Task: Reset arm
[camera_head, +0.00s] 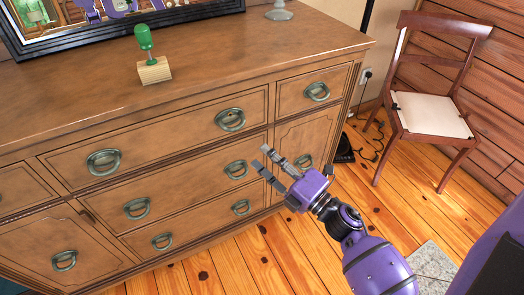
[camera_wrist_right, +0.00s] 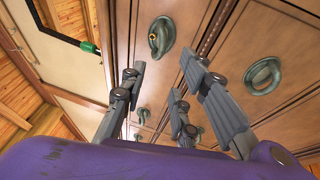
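My right gripper (camera_head: 262,165) is in front of the wooden dresser (camera_head: 210,62), at the right of its drawer fronts. Its fingers are spread apart with nothing between them. In the right wrist view the right gripper (camera_wrist_right: 165,85) also shows open, with round drawer handles beyond its fingers. I cannot tell its exact distance from the dresser. My left gripper is not in view.
A green-topped object on a wooden block (camera_head: 154,72) stands on the dresser top, before a framed mirror (camera_head: 110,35). A wooden chair (camera_head: 430,120) with a pale seat stands at the right. Cables lie on the floor between dresser and chair.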

